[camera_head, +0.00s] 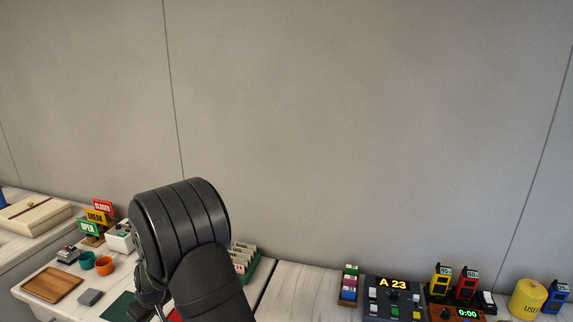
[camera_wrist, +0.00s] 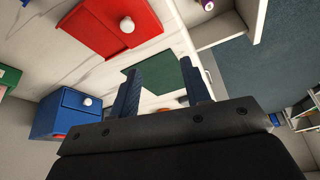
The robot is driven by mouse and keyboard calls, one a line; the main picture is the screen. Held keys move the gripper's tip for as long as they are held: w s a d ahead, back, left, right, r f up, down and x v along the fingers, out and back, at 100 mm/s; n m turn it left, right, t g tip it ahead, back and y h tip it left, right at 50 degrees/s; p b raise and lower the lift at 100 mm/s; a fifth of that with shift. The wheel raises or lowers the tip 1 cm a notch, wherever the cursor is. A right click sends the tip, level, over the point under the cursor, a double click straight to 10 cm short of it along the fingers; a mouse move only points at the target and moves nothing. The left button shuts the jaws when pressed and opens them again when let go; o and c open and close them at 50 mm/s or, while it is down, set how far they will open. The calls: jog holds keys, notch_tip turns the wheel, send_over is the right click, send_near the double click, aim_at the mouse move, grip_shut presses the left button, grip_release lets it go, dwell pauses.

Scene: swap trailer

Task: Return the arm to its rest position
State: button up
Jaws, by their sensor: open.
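My arm rises from the bottom in the head view, its black rounded links covering the middle of the counter. My gripper (camera_wrist: 160,85) shows in the wrist view with two dark blue fingers spread apart and nothing between them. The fingers point over a pale counter, in line with a dark green mat (camera_wrist: 150,72). How far the fingertips are above the counter I cannot tell.
The wrist view shows a red box (camera_wrist: 103,25) and a blue box (camera_wrist: 62,117), each with a white knob. In the head view, a wooden board (camera_head: 52,285), cups (camera_head: 104,265) and signs (camera_head: 95,217) stand left; a control panel (camera_head: 393,305) and a yellow container (camera_head: 527,300) stand right.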

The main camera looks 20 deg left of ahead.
jog(key=w+d+m+t, duration=0.1)
jog(key=w+d+m, duration=0.2)
jog(key=w+d, duration=0.4)
jog(key=w+d+m+t+h, duration=0.1)
jog(key=w+d+m, duration=0.2)
jog(key=w+d, duration=0.4)
jog(key=w+d+m+h, duration=0.1)
jog(key=w+d+m, duration=0.2)
jog(key=w+d, duration=0.4)
jog(key=d, duration=0.9)
jog(key=shift+w+d+r+t, duration=0.15)
jog(key=shift+w+d+t, duration=0.15)
jog(key=shift+w+t, duration=0.1)
